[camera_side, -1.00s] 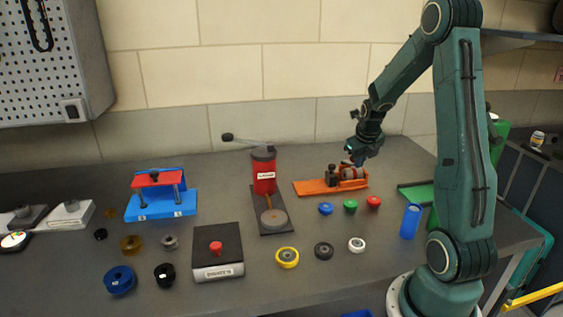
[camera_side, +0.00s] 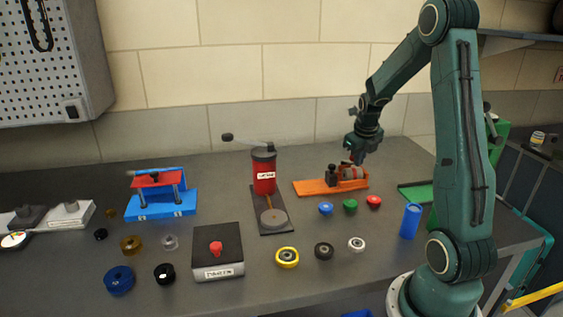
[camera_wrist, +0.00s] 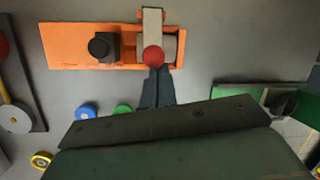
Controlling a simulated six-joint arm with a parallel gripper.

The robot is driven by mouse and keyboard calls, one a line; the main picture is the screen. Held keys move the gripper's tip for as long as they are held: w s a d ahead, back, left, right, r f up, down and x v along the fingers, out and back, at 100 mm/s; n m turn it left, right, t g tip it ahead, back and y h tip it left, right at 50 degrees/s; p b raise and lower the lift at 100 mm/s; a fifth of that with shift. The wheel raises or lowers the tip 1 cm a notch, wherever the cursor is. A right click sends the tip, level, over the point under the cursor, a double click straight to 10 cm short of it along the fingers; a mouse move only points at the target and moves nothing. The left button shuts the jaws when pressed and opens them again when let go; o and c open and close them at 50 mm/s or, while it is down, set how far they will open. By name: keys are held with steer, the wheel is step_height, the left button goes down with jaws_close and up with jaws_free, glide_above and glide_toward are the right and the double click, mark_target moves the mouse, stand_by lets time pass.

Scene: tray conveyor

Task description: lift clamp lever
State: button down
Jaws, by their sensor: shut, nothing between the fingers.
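The orange clamp fixture (camera_side: 318,187) lies at the back of the bench, right of centre. In the wrist view, its orange base (camera_wrist: 72,47) carries a black round post (camera_wrist: 98,48) and a grey clamp block at the right end. A pale lever (camera_wrist: 152,20) crosses the block and ends in a red ball knob (camera_wrist: 153,57). My gripper (camera_wrist: 156,73) is shut and empty. Its fingertips are right at the knob's near side; I cannot tell whether they touch it. In the side view, my gripper (camera_side: 356,157) is just above the fixture's right end and partly hides the lever.
Blue, green and red caps (camera_side: 350,206) lie in front of the fixture. The red press (camera_side: 264,175) stands left of it. A blue cylinder (camera_side: 411,221) and a green plate (camera_side: 415,192) are to the right, near my arm.

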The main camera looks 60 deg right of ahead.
steer(key=shift+w+d+r, duration=0.1)
steer(key=shift+w+d+r+g+y, duration=0.2)
steer(key=shift+r+g+y, duration=0.05)
steer(key=shift+g+y, duration=0.4)
steer(key=shift+w+d+r+g+y, duration=0.15)
steer(key=shift+r+g+y, duration=0.1)
steer(key=shift+g+y, duration=0.35)
steer(key=shift+w+d+r+g+y, duration=0.4)
steer(key=shift+r+g+y, duration=0.1)
steer(key=shift+g+y, duration=0.05)
steer(key=shift+w+d+r, duration=0.35)
steer(key=shift+w+d, duration=0.2)
steer(key=shift+w+d+r, duration=0.3)
steer(key=shift+w+d, duration=0.25)
steer(key=shift+w+d+r, duration=0.2)
steer(key=shift+w+d, duration=0.85)
steer(key=shift+d, duration=0.05)
steer(key=shift+w, duration=0.2)
steer(key=shift+s+a, duration=0.1)
steer(key=shift+a, duration=0.05)
